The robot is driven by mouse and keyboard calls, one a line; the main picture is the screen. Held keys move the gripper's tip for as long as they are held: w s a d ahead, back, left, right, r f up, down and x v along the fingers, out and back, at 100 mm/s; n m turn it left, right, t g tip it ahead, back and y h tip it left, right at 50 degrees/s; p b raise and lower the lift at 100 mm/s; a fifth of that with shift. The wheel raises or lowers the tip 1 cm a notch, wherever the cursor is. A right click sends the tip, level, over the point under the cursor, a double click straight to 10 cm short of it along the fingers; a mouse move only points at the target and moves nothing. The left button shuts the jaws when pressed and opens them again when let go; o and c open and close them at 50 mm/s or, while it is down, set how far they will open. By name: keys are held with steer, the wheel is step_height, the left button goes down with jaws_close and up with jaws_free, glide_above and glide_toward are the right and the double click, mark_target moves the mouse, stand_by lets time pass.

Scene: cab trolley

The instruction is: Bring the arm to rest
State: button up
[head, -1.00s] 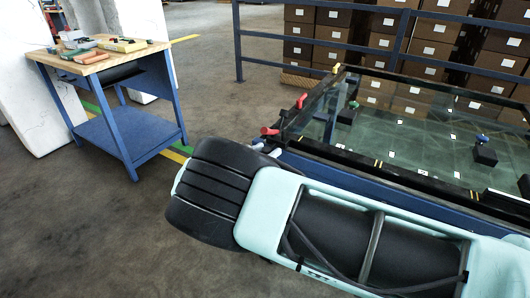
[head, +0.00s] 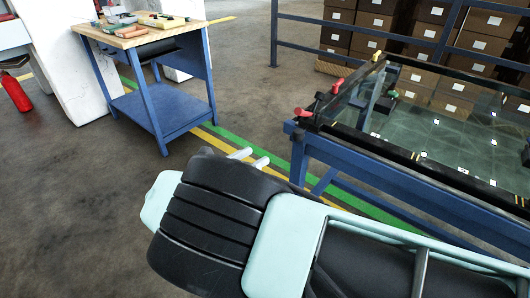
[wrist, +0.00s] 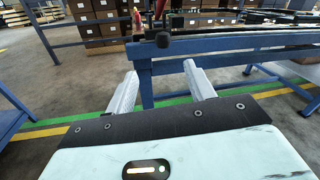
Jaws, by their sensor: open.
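My gripper (wrist: 162,88) shows in the wrist view with its two pale fingers wide apart and nothing between them. Beyond the fingers are the floor and a blue leg of the trolley. In the head view my gripper (head: 251,158) shows only as two light fingertips past my dark wrist link; the rest is hidden behind my arm. It is left of and in front of the blue glass-topped trolley (head: 365,163), apart from the workbench.
A blue workbench (head: 160,107) with tools on its wooden top stands at the back left. A red extinguisher (head: 15,92) is at the far left. A blue railing (head: 290,45) fronts stacked cartons (head: 375,22). Red-handled clamps (head: 302,113) sit on the trolley's near corner. Floor between bench and trolley is clear.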

steer(key=shift+s+a, duration=0.35)
steer(key=shift+d+r, duration=0.1)
steer(key=s+d+r+m+g+y+p, duration=0.35)
steer(key=d+m+g, duration=0.35)
steer(key=d+g, duration=0.25)
steer(key=s+d+r+m+y+p, duration=0.2)
steer(key=s+d+r+m+y, duration=0.1)
steer(key=s, duration=0.5)
steer(key=s+d+r+m+g+y+p, duration=0.1)
steer(key=s+d+r+m+y, duration=0.2)
steer(key=s+r+m, duration=0.3)
steer(key=s+d+r+m+g+y+p, duration=0.1)
steer(key=s+d+r+m+y+p, duration=0.1)
steer(key=s+r, duration=0.6)
steer(key=s+d+m+y, duration=0.1)
steer(key=s+m+y, duration=0.1)
steer(key=y, duration=0.1)
steer(key=shift+s+r+m+p, duration=0.15)
steer(key=shift+s+m+p, duration=0.1)
steer(key=shift+m+p, duration=0.05)
